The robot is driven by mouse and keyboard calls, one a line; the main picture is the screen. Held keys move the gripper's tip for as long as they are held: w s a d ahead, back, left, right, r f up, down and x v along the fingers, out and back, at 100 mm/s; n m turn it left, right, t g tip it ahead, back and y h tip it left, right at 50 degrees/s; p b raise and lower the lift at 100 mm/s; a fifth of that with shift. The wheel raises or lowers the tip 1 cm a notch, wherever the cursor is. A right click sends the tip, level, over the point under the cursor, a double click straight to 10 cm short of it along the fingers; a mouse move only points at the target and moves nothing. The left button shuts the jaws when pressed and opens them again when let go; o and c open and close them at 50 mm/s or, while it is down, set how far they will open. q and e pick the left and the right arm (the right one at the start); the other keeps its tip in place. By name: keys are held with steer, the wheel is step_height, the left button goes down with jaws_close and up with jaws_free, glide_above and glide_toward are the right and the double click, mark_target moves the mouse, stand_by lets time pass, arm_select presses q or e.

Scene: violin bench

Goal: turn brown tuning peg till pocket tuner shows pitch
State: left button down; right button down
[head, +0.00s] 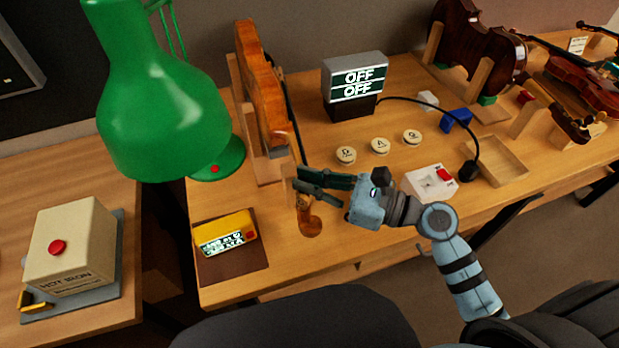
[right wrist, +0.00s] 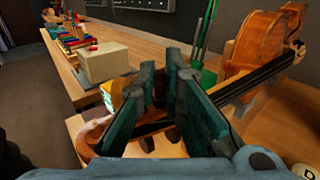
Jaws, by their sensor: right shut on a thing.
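An orange-brown violin (head: 262,85) stands upright on edge in a wooden cradle, its neck reaching toward the front and its scroll (head: 309,222) nearest me. In the right wrist view the violin body (right wrist: 258,52) is at the right and the scroll (right wrist: 92,140) at lower left. My right gripper (head: 300,180) is at the pegbox from the right, shut on a tuning peg; the fingers hide the peg and its colour. The yellow pocket tuner (head: 232,228) lies on a brown mat left of the scroll; its lit display is too small to read. My left gripper is not in view.
A green lamp (head: 165,105) overhangs the bench's left end. A grey display box (head: 355,80) reads OFF twice. Round lettered buttons (head: 380,146), a white box with a red switch (head: 430,182) and a wooden tray (head: 497,162) lie right. A hot iron box (head: 70,245) stands left.

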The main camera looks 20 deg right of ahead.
steer(key=c, duration=2)
jaws_free()
steer(key=v, duration=0.7)
steer(key=shift+s+d, duration=0.2)
steer(key=shift+d, duration=0.05)
